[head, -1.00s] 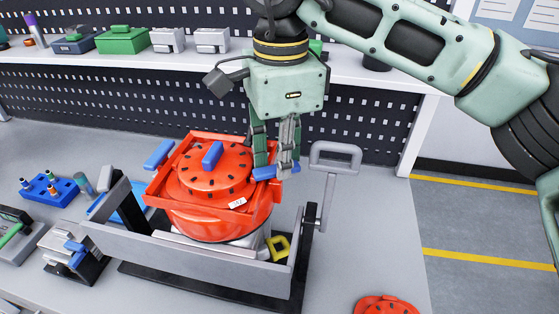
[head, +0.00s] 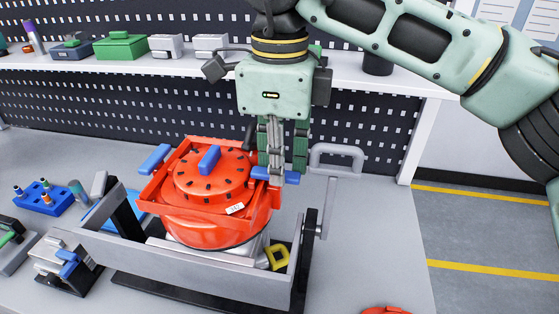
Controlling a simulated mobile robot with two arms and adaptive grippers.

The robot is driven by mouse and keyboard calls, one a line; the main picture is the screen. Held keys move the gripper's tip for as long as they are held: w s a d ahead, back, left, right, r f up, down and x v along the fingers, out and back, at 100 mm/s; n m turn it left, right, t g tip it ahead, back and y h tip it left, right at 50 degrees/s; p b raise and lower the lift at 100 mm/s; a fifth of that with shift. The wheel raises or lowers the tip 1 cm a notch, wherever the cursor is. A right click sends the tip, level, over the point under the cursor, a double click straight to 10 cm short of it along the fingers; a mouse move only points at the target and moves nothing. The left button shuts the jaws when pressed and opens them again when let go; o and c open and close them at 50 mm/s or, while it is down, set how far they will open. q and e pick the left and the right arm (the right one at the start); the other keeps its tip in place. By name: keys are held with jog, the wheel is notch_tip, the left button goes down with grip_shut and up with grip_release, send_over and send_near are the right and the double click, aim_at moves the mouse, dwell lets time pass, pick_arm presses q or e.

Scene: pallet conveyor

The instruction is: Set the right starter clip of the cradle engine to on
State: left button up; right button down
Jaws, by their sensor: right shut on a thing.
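The red cradle engine (head: 213,229) sits in a grey cradle frame (head: 190,272). A blue lever (head: 209,158) stands on top of its round cover. The right starter clip (head: 260,173) is blue and sticks out at the engine's right edge. The left starter clip (head: 154,158) is blue and angled up at the left edge. My right gripper (head: 288,174) points down and is shut on the right starter clip; its fingers hide part of it. My left gripper is out of view.
A grey crank handle (head: 336,152) rises just right of the gripper. A yellow part (head: 277,257) sits inside the cradle. A blue rack (head: 44,199) stands at left. A red part (head: 386,310) lies at the bottom edge. The table right of the cradle is mostly clear.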

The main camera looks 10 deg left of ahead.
dwell(0.3)
jog(key=c, duration=1.9)
grip_release()
notch_tip(320, 180, up, 12)
jog(key=shift+d+r, duration=0.1)
